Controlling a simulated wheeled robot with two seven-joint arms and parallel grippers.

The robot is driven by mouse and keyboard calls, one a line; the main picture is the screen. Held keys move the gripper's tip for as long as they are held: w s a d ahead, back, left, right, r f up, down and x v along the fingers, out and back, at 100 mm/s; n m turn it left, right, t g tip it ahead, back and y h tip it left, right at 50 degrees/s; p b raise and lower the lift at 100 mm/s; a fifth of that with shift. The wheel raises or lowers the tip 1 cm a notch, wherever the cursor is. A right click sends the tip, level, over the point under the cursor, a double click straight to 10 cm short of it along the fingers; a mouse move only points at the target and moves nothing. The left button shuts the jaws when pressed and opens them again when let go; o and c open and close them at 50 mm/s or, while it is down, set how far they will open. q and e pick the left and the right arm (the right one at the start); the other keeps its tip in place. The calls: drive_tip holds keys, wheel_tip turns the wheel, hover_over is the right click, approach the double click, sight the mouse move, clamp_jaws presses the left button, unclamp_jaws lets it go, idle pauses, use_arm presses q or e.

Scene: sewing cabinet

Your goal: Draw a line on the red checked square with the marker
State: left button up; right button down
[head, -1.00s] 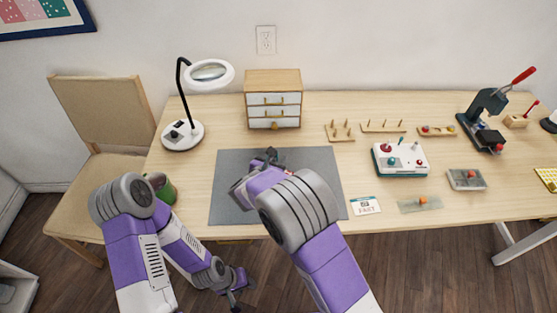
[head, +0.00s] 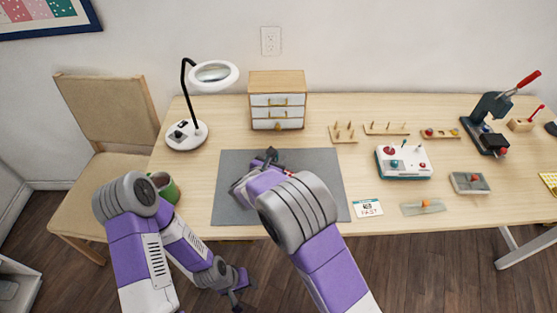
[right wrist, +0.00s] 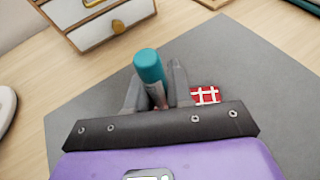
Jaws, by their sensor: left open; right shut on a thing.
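The marker (right wrist: 150,68) has a teal end and stands up between the fingers of my right gripper (right wrist: 157,90), which is shut on it. In the head view my right gripper (head: 268,160) is over the dark grey mat (head: 232,205), and my own arm mostly hides the marker there. The red checked square (right wrist: 206,95) lies on the mat just right of the gripper's fingers in the right wrist view. The marker's tip is hidden. My left gripper (head: 238,300) is open and low, in front of the table's edge.
A small drawer cabinet (head: 277,100) stands behind the mat. A white card (head: 368,207), a device with knobs (head: 404,163) and peg boards (head: 343,134) are to the right.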

drive_tip(key=shift+w+a, duration=0.25)
drive_tip(key=shift+a, duration=0.15)
idle(0.4)
drive_tip(key=shift+r+p, duration=0.25)
drive_tip(key=shift+p, duration=0.1)
idle(0.8)
wheel_tip(320, 180, up, 4)
drive_tip(key=p, duration=0.3)
drive_tip(key=shift+r, duration=0.25)
idle(0.4)
